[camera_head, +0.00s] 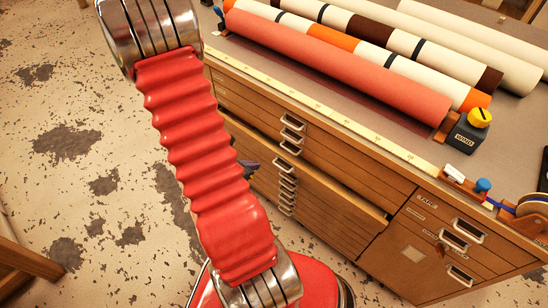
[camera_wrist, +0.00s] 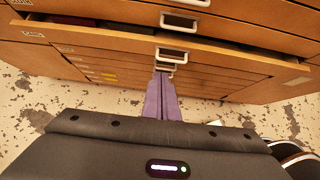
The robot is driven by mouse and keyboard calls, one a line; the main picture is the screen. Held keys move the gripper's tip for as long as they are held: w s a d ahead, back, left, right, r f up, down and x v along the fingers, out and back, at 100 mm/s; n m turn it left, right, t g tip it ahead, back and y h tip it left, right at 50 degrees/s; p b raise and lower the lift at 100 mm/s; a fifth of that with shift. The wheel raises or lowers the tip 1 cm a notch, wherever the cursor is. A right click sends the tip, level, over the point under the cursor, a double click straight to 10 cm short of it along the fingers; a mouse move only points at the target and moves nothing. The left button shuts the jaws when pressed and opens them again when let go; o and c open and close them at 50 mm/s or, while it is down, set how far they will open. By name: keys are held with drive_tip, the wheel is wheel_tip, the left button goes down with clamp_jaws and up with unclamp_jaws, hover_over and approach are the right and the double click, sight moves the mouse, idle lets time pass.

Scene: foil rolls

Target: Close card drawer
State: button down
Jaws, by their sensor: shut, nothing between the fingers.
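A wooden drawer (camera_head: 330,186) stands partly pulled out of the cabinet, below closed drawers. In the wrist view the open drawer (camera_wrist: 225,67) shows a dark gap above its front, with dark and reddish contents (camera_wrist: 128,27) at the left. Its metal handle (camera_wrist: 172,54) is at the middle of its front. My gripper (camera_wrist: 161,78) has its purple fingers shut together and empty, pointing at the drawer front around the handle. I cannot tell whether they touch. In the head view my gripper (camera_head: 249,165) is mostly hidden behind my red arm.
The wooden cabinet (camera_head: 400,262) has several other drawers with metal handles. On its top lie a red roll (camera_head: 335,65), striped rolls, a yellow-capped dark block (camera_head: 472,130) and a blue-knobbed tool (camera_head: 482,186). The worn floor (camera_head: 75,190) at left is mostly open.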

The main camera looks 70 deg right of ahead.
drive_tip(key=shift+d+f, duration=0.1)
approach(279, 157)
wheel_tip(279, 157, down, 4)
drive_tip(key=d, duration=0.1)
drive_tip(key=s+d, duration=0.1)
drive_tip(key=d, duration=0.1)
drive_tip(key=shift+s+d, duration=0.15)
drive_tip(key=shift+s, duration=0.15)
idle(0.6)
drive_tip(key=shift+w+d, duration=0.1)
drive_tip(key=shift+d, duration=0.05)
